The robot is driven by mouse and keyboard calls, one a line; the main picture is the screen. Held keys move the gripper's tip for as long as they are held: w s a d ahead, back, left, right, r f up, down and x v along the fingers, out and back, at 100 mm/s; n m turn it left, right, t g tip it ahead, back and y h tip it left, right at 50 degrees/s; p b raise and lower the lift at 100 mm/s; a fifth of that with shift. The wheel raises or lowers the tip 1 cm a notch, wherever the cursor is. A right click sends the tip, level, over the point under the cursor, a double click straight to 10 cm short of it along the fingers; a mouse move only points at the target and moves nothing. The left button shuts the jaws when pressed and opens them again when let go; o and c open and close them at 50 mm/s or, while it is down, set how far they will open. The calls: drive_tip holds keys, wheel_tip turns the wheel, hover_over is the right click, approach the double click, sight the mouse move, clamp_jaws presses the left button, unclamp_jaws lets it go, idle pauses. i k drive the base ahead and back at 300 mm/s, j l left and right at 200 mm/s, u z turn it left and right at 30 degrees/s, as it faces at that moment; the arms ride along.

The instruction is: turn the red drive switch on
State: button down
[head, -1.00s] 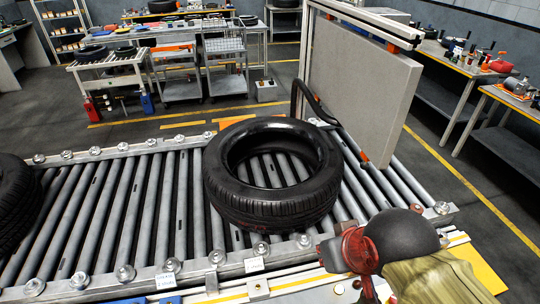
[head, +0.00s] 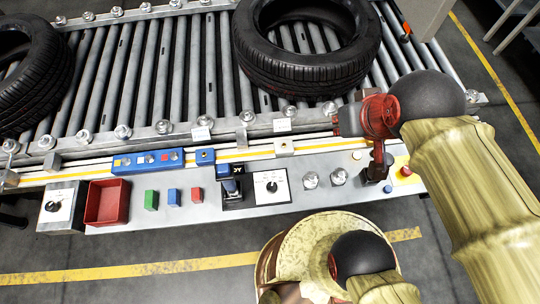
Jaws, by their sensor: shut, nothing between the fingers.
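The red drive switch (head: 378,158) appears to be the small dark-red lever on a black base at the right part of the control panel (head: 330,203). Its upper end is partly hidden behind my wrist. It looks upright, but its exact setting cannot be told. My gripper (head: 340,122) is above and to the left of the switch, over the conveyor's front rail, and points left. It is shut and empty, and appears apart from the switch.
A blue lever (head: 228,180) and a black rotary knob (head: 271,187) stand left on the panel. A red mushroom button (head: 405,171) sits just right of the switch. Tyres (head: 308,45) lie on the roller conveyor (head: 190,75) behind.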

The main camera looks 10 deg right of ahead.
sight(405, 171)
drive_tip(key=k+j, duration=0.15)
drive_tip(key=j, duration=0.15)
drive_tip(key=k+j, duration=0.1)
drive_tip(key=j, duration=0.15)
drive_tip(key=z, duration=1.7)
